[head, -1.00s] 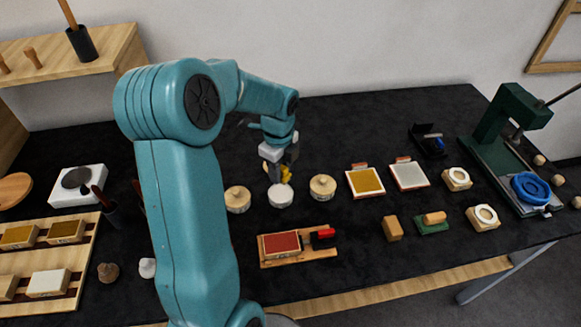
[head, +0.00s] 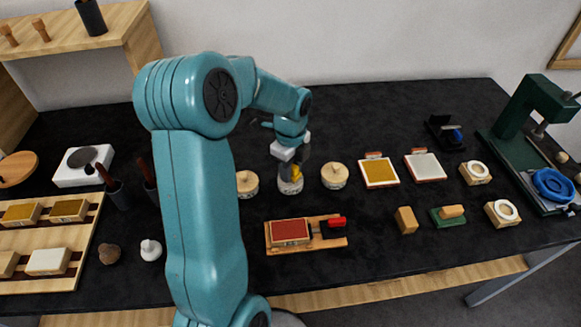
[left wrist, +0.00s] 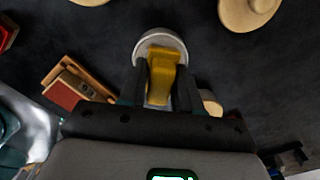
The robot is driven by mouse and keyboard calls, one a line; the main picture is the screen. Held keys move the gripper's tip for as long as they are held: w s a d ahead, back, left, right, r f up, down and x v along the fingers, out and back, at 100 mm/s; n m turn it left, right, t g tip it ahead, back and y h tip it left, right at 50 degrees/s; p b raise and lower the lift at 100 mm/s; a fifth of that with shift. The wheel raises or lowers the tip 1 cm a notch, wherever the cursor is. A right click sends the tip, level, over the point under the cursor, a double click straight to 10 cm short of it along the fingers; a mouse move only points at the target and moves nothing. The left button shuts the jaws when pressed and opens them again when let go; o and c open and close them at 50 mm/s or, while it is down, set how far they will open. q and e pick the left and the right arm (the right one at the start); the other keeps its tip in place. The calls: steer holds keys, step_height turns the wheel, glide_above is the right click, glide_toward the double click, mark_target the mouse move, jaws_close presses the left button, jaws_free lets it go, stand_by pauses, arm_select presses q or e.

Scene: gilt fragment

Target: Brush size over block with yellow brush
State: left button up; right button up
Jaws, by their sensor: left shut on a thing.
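My left gripper (head: 291,168) is shut on the yellow brush (head: 296,171). The yellow brush also shows between the fingers in the left wrist view (left wrist: 161,78). Its lower end is at the small white round pot (head: 290,187); I cannot tell how deep it reaches. The pot's pale rim shows behind the brush in the left wrist view (left wrist: 160,38). The block with a dark red top (head: 290,231) lies on a wooden board (head: 272,248) in front of the pot, apart from the gripper. My right gripper is not in view.
Lidded wooden pots (head: 334,176) stand on both sides of the white pot. A red-and-black tool (head: 333,226) lies on the board beside the block. Framed yellow (head: 379,172) and white (head: 425,166) pads lie to the right. Dark tabletop is free behind the pots.

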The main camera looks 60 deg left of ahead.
arm_select(q)
steer(key=shift+f+b, duration=0.4)
steer(key=shift+f, duration=0.2)
stand_by(1.4)
steer(key=shift+r+p, duration=0.85)
steer(key=shift+r, duration=0.1)
step_height(320, 180, up, 5)
steer(key=p, duration=0.4)
steer(key=shift+r, duration=0.2)
steer(key=shift+f, duration=0.15)
